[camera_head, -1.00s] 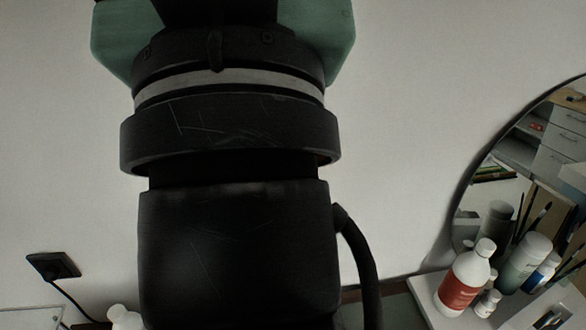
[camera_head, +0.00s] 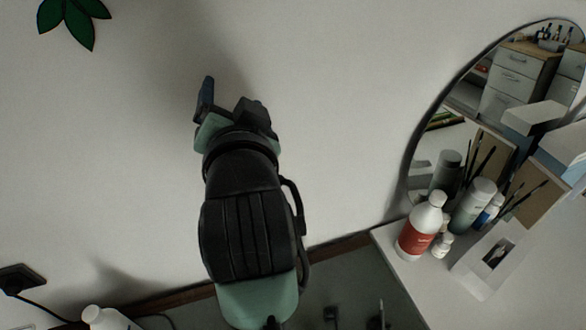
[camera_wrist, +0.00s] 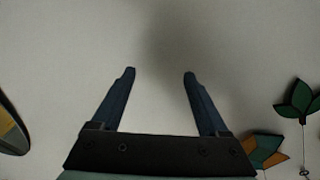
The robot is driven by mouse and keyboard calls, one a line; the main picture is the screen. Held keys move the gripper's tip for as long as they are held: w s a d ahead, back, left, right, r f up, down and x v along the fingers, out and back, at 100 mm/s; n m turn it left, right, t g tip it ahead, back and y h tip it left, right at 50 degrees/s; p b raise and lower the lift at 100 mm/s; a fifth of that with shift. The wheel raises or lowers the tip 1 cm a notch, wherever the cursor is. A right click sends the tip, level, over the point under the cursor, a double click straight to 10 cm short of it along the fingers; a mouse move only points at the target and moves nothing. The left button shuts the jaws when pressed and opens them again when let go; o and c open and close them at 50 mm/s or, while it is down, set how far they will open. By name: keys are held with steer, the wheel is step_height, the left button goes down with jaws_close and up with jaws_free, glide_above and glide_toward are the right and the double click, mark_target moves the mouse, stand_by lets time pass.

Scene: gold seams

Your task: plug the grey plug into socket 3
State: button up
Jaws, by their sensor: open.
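My gripper (camera_head: 225,98) is raised in front of the pale wall in the head view. In the wrist view my gripper (camera_wrist: 160,73) shows two dark blue fingers spread apart, with nothing between them and bare wall beyond. I cannot pick out the grey plug in either view. A dark wall outlet (camera_head: 20,279) with a black cord sits at the far left of the head view. It shows no readable number, so I cannot tell whether it is socket 3.
A red-labelled white bottle (camera_head: 418,232) and other containers stand on a white surface (camera_head: 398,268) at right, by a round mirror (camera_head: 478,100). A white bottle (camera_head: 108,318) is at lower left. Leaf-shaped wall decorations (camera_head: 77,18) also show in the wrist view (camera_wrist: 297,103).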

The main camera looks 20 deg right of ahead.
steer(key=s+d+f+m+g, duration=0.25)
steer(key=f+m+g, duration=0.2)
steer(key=f, duration=0.65)
steer(key=s+d+f+m+g, duration=0.2)
steer(key=d+f+m+g, duration=0.15)
steer(key=f+m, duration=0.45)
steer(key=s+d+f+m+g+y+p, duration=0.1)
steer(key=s+f+m+g, duration=0.7)
steer(key=s+f+m, duration=0.3)
steer(key=s+f, duration=0.4)
steer(key=f, duration=0.3)
steer(key=shift+s+d, duration=0.15)
step_height(320, 180, down, 8)
steer(key=shift+r, duration=0.1)
